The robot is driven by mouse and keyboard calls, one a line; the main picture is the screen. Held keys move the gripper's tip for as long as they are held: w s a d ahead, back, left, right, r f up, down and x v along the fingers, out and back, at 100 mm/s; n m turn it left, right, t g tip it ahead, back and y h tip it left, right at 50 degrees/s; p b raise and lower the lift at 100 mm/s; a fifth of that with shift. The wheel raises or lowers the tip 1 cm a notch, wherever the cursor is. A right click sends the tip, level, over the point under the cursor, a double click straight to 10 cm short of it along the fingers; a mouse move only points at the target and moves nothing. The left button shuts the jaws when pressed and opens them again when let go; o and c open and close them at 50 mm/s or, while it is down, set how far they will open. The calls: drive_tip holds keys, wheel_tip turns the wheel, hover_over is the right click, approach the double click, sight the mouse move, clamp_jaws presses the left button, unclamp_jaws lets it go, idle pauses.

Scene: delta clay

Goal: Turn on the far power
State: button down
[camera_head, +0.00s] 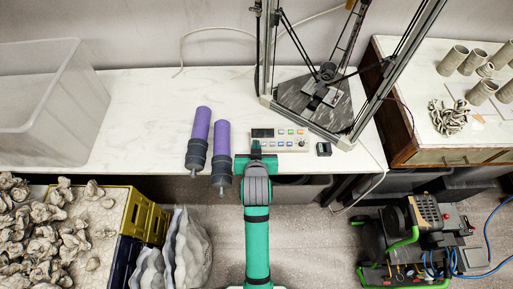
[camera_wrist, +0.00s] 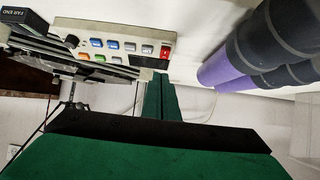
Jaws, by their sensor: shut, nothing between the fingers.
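A pale control panel (camera_head: 285,145) lies on the white table in front of the delta printer. In the wrist view the panel (camera_wrist: 115,32) shows blue, green and orange buttons, a black knob (camera_wrist: 72,41) and a red switch (camera_wrist: 164,52) at one end. My green gripper (camera_head: 256,150) is at the panel's left end in the head view. It is shut and empty; in the wrist view its fingertips (camera_wrist: 160,80) are close to the red switch, and I cannot tell if they touch it. A small black box (camera_head: 323,149) stands right of the panel; it is labelled FAR END in the wrist view (camera_wrist: 14,14).
Two purple-and-grey cylinders (camera_head: 198,140) lie left of my gripper. The delta printer frame (camera_head: 310,100) stands behind the panel. A clear bin (camera_head: 50,95) is at the left, and a wooden cabinet (camera_head: 430,155) with clay pieces at the right. The table between bin and cylinders is clear.

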drive_tip(key=f, duration=0.1)
drive_tip(key=w+f, duration=0.1)
drive_tip(key=f, duration=0.1)
drive_tip(key=shift+w+a+f, duration=0.2)
drive_tip(key=shift+w+a, duration=0.05)
drive_tip(key=shift+a, duration=0.1)
drive_tip(key=shift+d+f, duration=0.15)
drive_tip(key=shift+f, duration=0.45)
drive_tip(key=shift+f, duration=0.1)
drive_tip(key=shift+f, duration=0.4)
drive_tip(key=shift+w, duration=0.1)
drive_tip(key=shift+r, duration=0.15)
drive_tip(key=shift+w+r, duration=0.1)
drive_tip(key=shift+r, duration=0.55)
drive_tip(key=shift+d, duration=0.1)
